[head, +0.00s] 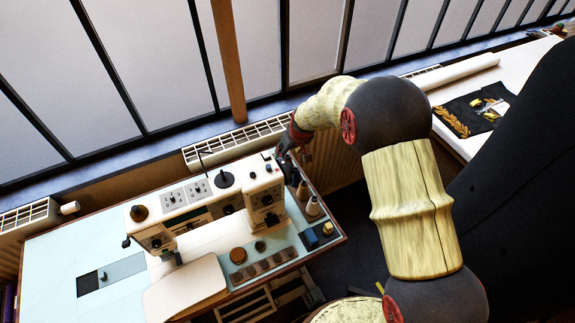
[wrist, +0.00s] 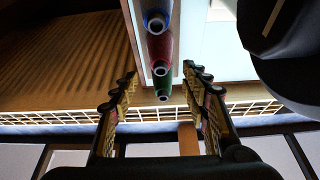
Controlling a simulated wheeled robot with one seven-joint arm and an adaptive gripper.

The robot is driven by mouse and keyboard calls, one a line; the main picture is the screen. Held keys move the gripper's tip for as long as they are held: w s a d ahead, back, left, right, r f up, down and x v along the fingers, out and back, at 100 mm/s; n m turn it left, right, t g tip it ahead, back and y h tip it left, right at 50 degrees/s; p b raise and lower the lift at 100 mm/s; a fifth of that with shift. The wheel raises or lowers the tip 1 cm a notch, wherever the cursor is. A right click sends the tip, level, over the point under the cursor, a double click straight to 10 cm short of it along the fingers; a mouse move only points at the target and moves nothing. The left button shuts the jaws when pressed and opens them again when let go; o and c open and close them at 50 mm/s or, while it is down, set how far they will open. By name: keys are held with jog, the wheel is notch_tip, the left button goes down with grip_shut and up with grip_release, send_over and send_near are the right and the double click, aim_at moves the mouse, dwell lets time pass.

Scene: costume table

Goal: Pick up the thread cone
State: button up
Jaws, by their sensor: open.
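Three thread cones stand in a row in the wrist view: a blue one (wrist: 154,20), a red one (wrist: 160,52) and a green one (wrist: 163,88). In the head view two cones show as small tan-topped shapes, one (head: 303,191) behind the other (head: 313,207), at the table's right side. My gripper (wrist: 161,74) is open and empty, its two fingers apart. In the wrist view the green cone appears between the fingers, with no visible contact; the depth gap is unclear. In the head view my gripper (head: 285,150) is dark and partly hidden, beside the sewing machine.
The cream sewing machine (head: 198,198) stands close left of my gripper. A blue box (head: 309,238) and a tray of small round pieces (head: 262,264) lie nearer the front. A white radiator grille (head: 230,138) and windows run behind. Another table (head: 460,88) is at right.

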aim_at(288, 156)
jog(key=b+x, duration=0.1)
jog(key=x, duration=0.3)
jog(key=shift+s+f, duration=0.15)
jog(key=shift+w+a+f, duration=0.1)
jog(key=shift+w+f, duration=0.15)
jog(key=shift+f, duration=0.15)
jog(key=shift+r, duration=0.1)
jog(key=c, duration=1.1)
jog(key=shift+c, duration=0.5)
notch_tip(288, 156, up, 10)
jog(key=shift+p, duration=0.95)
